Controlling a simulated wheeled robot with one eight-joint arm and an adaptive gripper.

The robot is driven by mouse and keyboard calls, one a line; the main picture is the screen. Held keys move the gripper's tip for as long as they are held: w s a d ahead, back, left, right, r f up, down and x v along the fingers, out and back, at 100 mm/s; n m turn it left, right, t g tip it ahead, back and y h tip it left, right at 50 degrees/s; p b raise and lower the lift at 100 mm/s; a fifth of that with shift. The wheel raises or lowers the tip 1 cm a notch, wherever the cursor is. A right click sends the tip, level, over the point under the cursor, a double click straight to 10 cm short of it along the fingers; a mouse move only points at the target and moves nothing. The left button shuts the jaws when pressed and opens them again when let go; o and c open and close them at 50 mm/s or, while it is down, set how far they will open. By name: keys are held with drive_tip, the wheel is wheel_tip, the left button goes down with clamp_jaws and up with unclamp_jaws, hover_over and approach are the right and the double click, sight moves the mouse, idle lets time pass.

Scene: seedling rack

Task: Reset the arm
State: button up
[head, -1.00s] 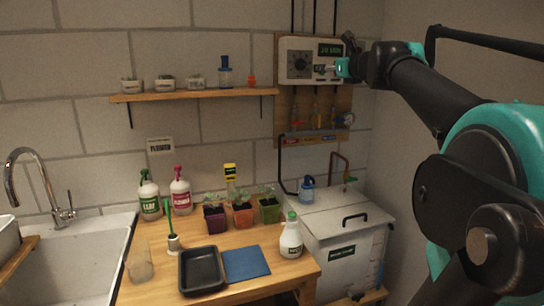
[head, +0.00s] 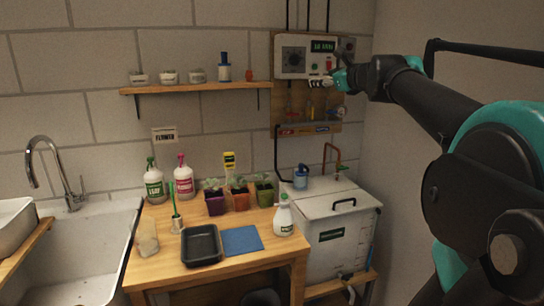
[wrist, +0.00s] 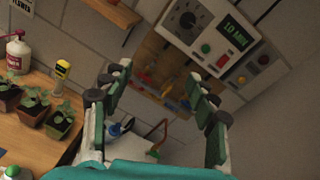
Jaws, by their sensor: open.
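My gripper (head: 328,82) is up at the right of the head view, just in front of the lower edge of the white control box (head: 307,57) on the wall. The box has a dark dial, a green-lit display and small buttons. In the wrist view my gripper (wrist: 158,98) is open, its two fingers wide apart with nothing between them. Past the fingers, the control box (wrist: 208,35) is at the upper right and the wooden valve board (wrist: 165,70) is behind. My arm reaches in from the right of the head view.
The wooden table (head: 170,270) holds a black tray (head: 202,245), a blue mat (head: 242,240), potted seedlings (head: 238,198) and bottles. A shelf (head: 190,88) with small pots is on the wall. A lidded grey tank (head: 335,235) stands right of the table. A sink (head: 85,250) is at left.

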drive_tip(key=s+a+f+n+g, duration=0.25)
drive_tip(key=f+n, duration=0.25)
drive_tip(key=f, duration=0.5)
drive_tip(key=s+a+f+n+g, duration=0.15)
drive_tip(key=s+f+n, duration=0.3)
drive_tip(key=f, duration=0.55)
drive_tip(key=s+a+f+n+g, duration=0.25)
drive_tip(key=f+n, duration=0.25)
drive_tip(key=f, duration=0.5)
drive_tip(key=s+d+f+n+g+h, duration=0.1)
drive_tip(key=s+d+f+n+h, duration=0.1)
drive_tip(key=s+f, duration=0.4)
drive_tip(key=s+d+f+n+g+h, duration=0.2)
drive_tip(key=s+d+f+n, duration=0.2)
drive_tip(key=f, duration=0.7)
drive_tip(key=s+d+f+n+g+h, duration=0.2)
drive_tip(key=s+f+n, duration=0.4)
drive_tip(key=s+f, duration=0.3)
drive_tip(key=shift+s+d, duration=0.4)
drive_tip(key=shift+s, duration=0.3)
drive_tip(key=shift+n, duration=0.25)
